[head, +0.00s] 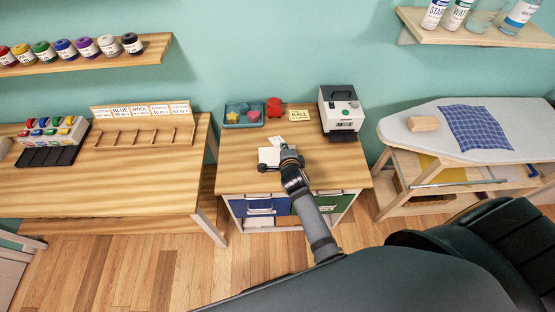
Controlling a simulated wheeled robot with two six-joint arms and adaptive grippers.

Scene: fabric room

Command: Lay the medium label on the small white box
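My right gripper (284,150) is over the middle table, at the right side of the small white box (268,156). Its wrist hides part of the tabletop. A small pale piece, seemingly a label (275,142), shows just beyond the fingertips, behind the box. It is too small to tell its size, or whether the fingers hold it or it lies on the table. The finger gap cannot be made out. My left gripper is not in view.
A label printer (341,112) stands at the table's back right, beside a yellow "BALL" card (299,116). A teal tray (243,115) and red object (274,107) are at the back left. An ironing board (475,130) stands right, a wooden table (100,190) left.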

